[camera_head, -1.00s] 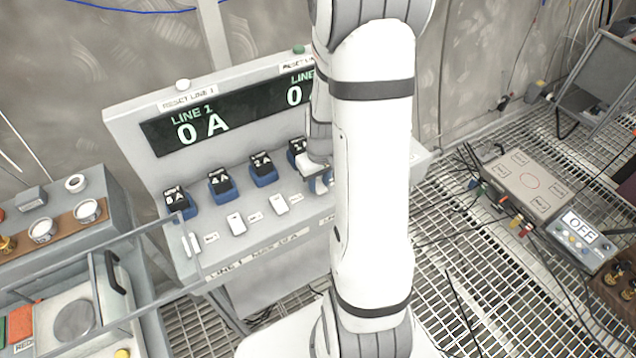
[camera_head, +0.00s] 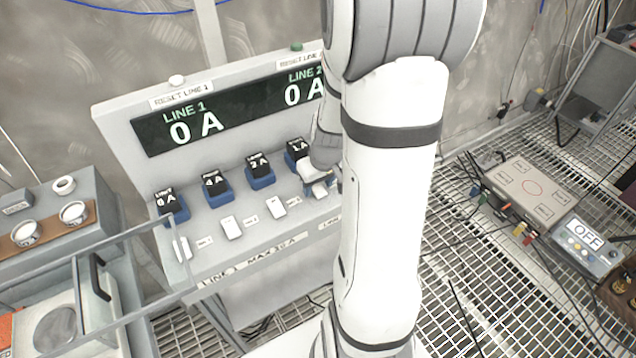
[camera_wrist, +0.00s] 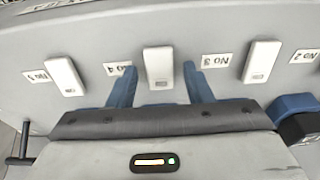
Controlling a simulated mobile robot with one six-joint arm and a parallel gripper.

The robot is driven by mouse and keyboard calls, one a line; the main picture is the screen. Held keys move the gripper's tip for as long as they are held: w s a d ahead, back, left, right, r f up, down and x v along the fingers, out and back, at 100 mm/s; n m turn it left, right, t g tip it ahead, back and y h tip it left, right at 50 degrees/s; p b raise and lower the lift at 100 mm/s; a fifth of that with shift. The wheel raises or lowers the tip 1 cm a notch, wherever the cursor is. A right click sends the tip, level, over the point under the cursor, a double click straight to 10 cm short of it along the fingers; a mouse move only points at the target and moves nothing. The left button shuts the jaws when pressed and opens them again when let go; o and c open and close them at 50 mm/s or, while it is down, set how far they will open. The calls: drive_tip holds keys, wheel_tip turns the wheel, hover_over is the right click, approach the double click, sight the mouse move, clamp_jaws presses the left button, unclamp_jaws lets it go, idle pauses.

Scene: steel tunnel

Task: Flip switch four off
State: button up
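In the wrist view, which shows the panel upside down, a white switch (camera_wrist: 158,67) stands directly beside the "No 4" label (camera_wrist: 118,69). My gripper (camera_wrist: 160,84) is open, with one blue finger on each side of this switch and a gap to it. Whether the fingertips touch the panel I cannot tell. In the head view my gripper (camera_head: 320,186) is low over the sloped panel (camera_head: 225,262), below the "1 A" blue-based unit (camera_head: 297,150); my arm hides much of that area.
Neighbouring white switches stand close on both sides in the wrist view, one by "No 3" (camera_wrist: 262,62) and one farther left (camera_wrist: 63,75). A blue block (camera_wrist: 293,108) sits near the right finger. The displays (camera_head: 195,128) read 0 A.

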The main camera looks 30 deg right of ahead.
sight(323, 195)
drive_tip(key=shift+v, duration=3.9)
drive_tip(key=s+a+r, duration=0.2)
drive_tip(key=s+a, duration=0.1)
drive_tip(key=a, duration=0.1)
drive_tip(key=s+a+r, duration=0.3)
drive_tip(key=s+a, duration=0.1)
drive_tip(key=s+a+r, duration=0.3)
drive_tip(key=a, duration=0.1)
drive_tip(key=shift+s+a+r, duration=0.2)
drive_tip(key=shift+a, duration=0.05)
